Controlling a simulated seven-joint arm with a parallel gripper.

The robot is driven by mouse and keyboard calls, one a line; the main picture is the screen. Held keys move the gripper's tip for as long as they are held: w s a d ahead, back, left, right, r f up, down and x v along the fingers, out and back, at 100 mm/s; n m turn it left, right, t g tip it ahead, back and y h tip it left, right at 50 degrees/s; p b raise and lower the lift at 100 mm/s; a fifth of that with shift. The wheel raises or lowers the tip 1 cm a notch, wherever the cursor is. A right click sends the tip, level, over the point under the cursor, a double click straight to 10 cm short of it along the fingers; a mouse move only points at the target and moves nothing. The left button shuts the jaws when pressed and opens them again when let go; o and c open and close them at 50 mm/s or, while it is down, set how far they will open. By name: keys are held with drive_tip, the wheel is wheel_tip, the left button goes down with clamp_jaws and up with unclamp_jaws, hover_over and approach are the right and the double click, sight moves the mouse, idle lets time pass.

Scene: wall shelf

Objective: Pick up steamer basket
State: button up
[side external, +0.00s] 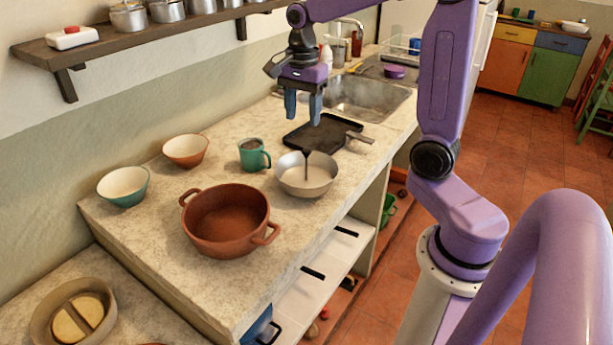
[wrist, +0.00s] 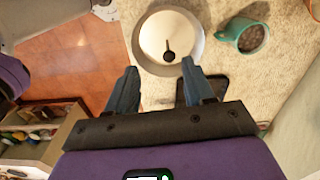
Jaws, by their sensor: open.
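What looks like the steamer basket (side external: 292,184) is a round metal bowl with a pale inside and a dark upright post at its centre. It stands on the counter, right of a teal mug. In the wrist view the basket (wrist: 150,68) lies at top centre, just beyond the fingertips, with the post's dark knob in the middle. My gripper (side external: 303,118) is open and empty, with its blue fingers pointing down, well above the counter. In the wrist view my gripper (wrist: 160,66) has its fingers spread below the basket's near rim, with nothing between them.
The teal mug (side external: 250,156) stands close left of the basket, and a black pan (side external: 310,131) lies behind it. A brown pot (side external: 227,222) stands at the front left. Two small bowls (side external: 122,187) are by the wall, under a shelf (side external: 110,44). The sink (side external: 365,97) is behind.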

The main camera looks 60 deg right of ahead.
sight(306, 151)
drive_tip(key=d+f+m, duration=0.1)
drive_tip(key=f, duration=0.3)
drive_tip(key=d+f+m, duration=0.1)
drive_tip(key=f, duration=0.3)
drive_tip(key=w+d+f+m, duration=0.1)
drive_tip(key=f, duration=0.2)
drive_tip(key=shift+w+f, duration=0.1)
drive_tip(key=shift+f, duration=0.3)
drive_tip(key=shift+w+d+f, duration=0.1)
drive_tip(key=shift+d+f, duration=0.05)
drive_tip(key=shift+f, duration=1.2)
drive_tip(key=shift+d+f, duration=0.15)
drive_tip(key=shift+f, duration=1.15)
drive_tip(key=shift+c, duration=0.3)
clamp_jaws()
